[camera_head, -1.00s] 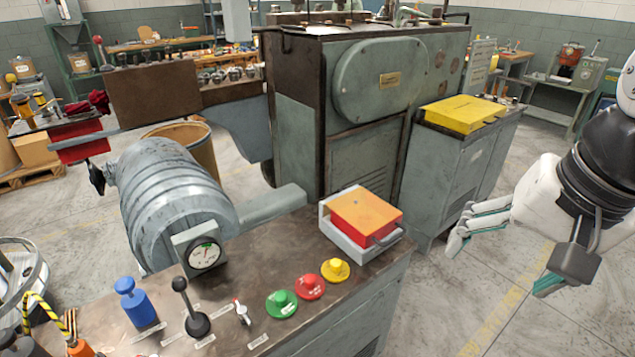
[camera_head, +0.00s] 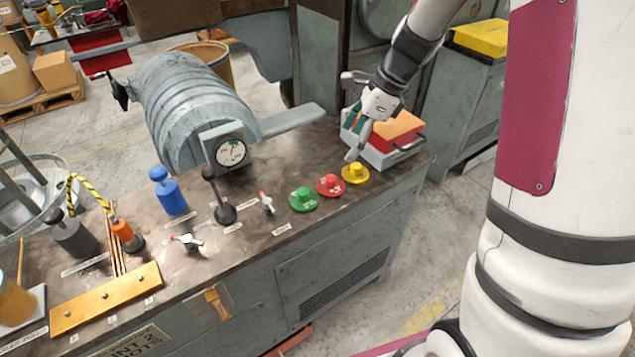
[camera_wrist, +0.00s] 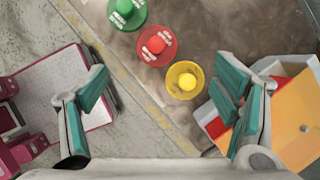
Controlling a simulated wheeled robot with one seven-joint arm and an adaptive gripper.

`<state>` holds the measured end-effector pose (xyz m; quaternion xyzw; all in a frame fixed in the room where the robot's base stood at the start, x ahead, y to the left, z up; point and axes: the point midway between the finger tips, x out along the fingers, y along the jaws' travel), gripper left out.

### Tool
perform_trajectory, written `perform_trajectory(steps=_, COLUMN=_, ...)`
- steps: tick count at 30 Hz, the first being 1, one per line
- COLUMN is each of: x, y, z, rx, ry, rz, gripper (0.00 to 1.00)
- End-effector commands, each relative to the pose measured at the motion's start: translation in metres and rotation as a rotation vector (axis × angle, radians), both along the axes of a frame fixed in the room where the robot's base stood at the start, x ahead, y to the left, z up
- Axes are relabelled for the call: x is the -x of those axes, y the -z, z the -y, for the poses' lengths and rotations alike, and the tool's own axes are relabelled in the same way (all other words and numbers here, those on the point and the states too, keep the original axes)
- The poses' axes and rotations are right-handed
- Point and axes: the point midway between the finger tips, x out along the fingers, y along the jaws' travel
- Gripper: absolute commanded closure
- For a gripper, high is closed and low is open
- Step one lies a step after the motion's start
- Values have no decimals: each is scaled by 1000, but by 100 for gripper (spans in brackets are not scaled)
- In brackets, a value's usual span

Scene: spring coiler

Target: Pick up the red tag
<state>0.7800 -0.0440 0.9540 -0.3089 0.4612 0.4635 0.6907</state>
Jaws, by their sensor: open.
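The red tag (camera_head: 330,185) is a round red disc with a raised knob and white lettering. It lies on the dark bench top between a green tag (camera_head: 303,199) and a yellow tag (camera_head: 355,173). My gripper (camera_head: 353,118) is open and empty above the bench's right end, near the yellow tag and the box. In the wrist view the red tag (camera_wrist: 158,45) shows ahead of the gap between my open fingers (camera_wrist: 162,88), with the yellow tag (camera_wrist: 185,82) closer and the green tag (camera_wrist: 126,12) farther away. Nothing hides the red tag.
A grey box with an orange-red lid (camera_head: 398,130) stands right of the tags, close to my gripper. A black-knobbed lever (camera_head: 222,205), a small red-tipped switch (camera_head: 266,203) and a blue weight (camera_head: 170,192) stand left. A gauge (camera_head: 231,153) sits behind.

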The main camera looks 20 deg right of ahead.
Motion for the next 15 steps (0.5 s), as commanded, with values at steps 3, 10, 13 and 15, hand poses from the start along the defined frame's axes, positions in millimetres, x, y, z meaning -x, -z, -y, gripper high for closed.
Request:
perform_trajectory(steps=3, x=-2, y=21, z=-8, rx=0, ry=-3, rz=-5, gripper=19)
perform_trajectory(steps=10, x=-8, y=58, z=-22, rx=0, ry=-4, rz=-3, gripper=19)
perform_trajectory(steps=13, x=-9, y=67, z=-26, rx=1, ry=-6, rz=-1, gripper=19)
perform_trajectory(steps=15, x=-9, y=70, z=-27, rx=1, ry=-5, rz=0, gripper=19)
